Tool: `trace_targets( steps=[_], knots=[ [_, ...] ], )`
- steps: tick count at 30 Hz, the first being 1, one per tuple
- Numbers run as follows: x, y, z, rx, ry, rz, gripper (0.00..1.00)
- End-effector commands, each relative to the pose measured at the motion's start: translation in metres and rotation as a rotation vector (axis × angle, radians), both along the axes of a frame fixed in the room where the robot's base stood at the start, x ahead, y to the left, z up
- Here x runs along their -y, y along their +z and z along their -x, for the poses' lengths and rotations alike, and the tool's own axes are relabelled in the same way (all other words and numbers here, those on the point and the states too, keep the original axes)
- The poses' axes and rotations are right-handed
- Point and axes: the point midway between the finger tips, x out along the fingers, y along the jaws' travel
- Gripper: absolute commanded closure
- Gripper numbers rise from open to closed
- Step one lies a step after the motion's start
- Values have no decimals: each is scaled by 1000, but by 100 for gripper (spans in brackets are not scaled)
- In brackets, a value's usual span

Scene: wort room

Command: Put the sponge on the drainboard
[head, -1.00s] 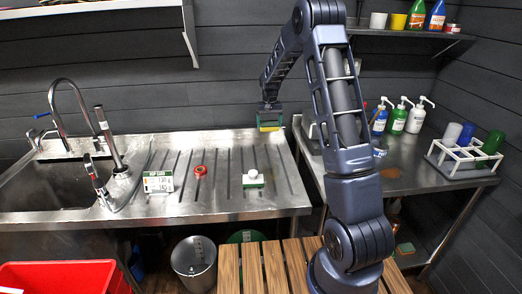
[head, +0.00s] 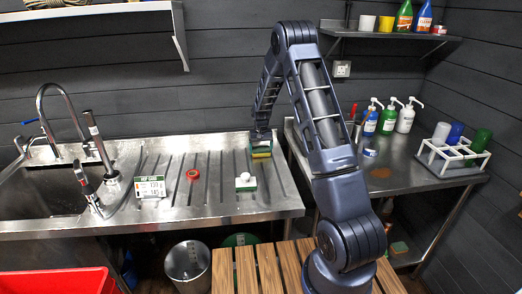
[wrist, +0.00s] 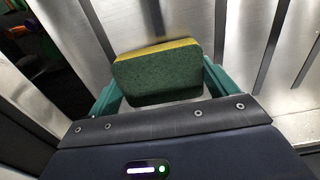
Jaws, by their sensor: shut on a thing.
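The sponge (wrist: 157,73), green with a yellow layer, sits between the teal fingers of my gripper (wrist: 160,88) in the wrist view. My gripper is shut on it. In the head view the sponge (head: 261,154) shows below my gripper (head: 261,147), at the back right part of the drainboard (head: 216,206). The drainboard is ribbed steel beside the sink. The sponge is low over the ribs or touching them; I cannot tell which.
On the drainboard stand a price sign (head: 150,188), a red ring (head: 192,174) and a small green-and-white item (head: 245,182). The sink (head: 40,192) with its taps is at left. A side table (head: 395,168) with bottles and a rack (head: 450,158) is at right.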

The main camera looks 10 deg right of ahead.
Motion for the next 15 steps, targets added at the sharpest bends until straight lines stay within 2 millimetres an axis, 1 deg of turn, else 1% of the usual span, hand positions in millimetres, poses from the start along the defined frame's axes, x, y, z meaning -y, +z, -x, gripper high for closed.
trace_targets(
  steps=[11,12,13,14,15],
  knots=[
    [0,-4,0,0,0,0,36],
    [0,-4,0,0,0,0,9],
    [0,-3,0,0,0,0,3],
    [0,-4,0,0,0,0,0],
    [0,-3,0,0,0,0,0]
  ],
)
